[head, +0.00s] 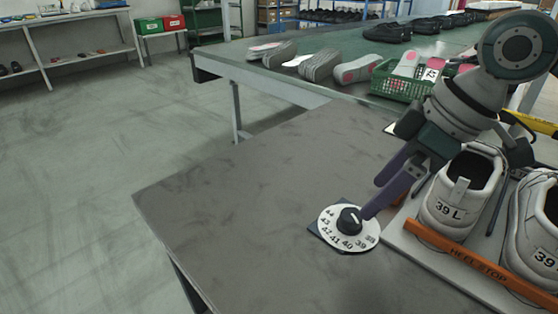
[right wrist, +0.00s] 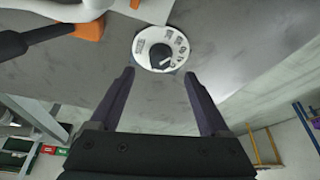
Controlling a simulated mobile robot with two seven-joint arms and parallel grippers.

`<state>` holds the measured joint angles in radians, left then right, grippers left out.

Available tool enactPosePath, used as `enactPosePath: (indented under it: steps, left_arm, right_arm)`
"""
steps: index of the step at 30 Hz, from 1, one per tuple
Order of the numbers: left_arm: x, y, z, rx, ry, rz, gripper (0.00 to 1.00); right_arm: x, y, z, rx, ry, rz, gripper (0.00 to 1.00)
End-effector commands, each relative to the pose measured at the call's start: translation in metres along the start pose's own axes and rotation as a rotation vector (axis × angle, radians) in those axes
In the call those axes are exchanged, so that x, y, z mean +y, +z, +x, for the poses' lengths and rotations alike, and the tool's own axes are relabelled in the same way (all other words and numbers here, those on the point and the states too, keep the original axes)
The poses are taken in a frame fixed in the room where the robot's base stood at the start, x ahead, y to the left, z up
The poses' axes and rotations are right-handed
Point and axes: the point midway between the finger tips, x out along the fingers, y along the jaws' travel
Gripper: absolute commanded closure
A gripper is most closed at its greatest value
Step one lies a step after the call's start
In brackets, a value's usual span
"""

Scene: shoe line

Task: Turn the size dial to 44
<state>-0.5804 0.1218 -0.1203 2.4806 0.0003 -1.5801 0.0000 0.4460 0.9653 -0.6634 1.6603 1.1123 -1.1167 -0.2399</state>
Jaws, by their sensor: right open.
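The size dial (head: 328,242) is a white disc with black numbers from 44 round past 39, on a dark plate on the grey table. Its black knob (head: 349,220) stands in the middle; I cannot tell surely which number it points at. The dial also shows in the right wrist view (right wrist: 143,50), just beyond the fingertips, with its knob (right wrist: 159,55). My right gripper (head: 371,200) has purple fingers, open and empty. In the head view one fingertip overlaps the knob's right side; contact is unclear. In the right wrist view the fingers (right wrist: 158,75) are wide apart. My left gripper is not in view.
White shoes marked 39 L (head: 452,205) and 39 (head: 537,235) stand right of the dial, behind an orange heel-stop bar (head: 470,262). A green basket (head: 398,88) and soles sit on the conveyor (head: 300,84) behind. The table left of the dial is clear.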

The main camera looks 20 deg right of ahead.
Motion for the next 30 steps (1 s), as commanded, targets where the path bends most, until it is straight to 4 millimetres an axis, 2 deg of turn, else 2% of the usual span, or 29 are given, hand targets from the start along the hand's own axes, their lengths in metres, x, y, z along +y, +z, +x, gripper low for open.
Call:
enactPosePath:
  steps: [1, 3, 9, 13, 21, 30]
  left_arm:
    - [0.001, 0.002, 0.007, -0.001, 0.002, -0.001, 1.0]
    - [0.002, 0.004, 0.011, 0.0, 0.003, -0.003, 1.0]
    - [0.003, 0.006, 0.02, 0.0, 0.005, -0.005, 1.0]
    - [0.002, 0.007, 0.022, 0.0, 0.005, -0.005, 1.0]
    - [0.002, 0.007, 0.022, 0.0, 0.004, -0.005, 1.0]
    - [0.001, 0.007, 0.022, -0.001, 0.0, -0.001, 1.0]
  right_arm:
    - [-0.001, 0.001, 0.014, 0.001, -0.002, 0.002, 0.2]
    - [-0.001, 0.001, 0.028, 0.0, -0.002, 0.001, 0.2]
    - [-0.001, 0.001, 0.057, 0.0, -0.001, -0.001, 0.2]
    - [-0.001, 0.0, 0.065, 0.0, 0.0, -0.001, 0.2]
    - [-0.001, 0.0, 0.066, -0.001, 0.001, -0.002, 0.2]
    - [-0.001, 0.001, 0.066, -0.002, 0.001, -0.002, 0.53]
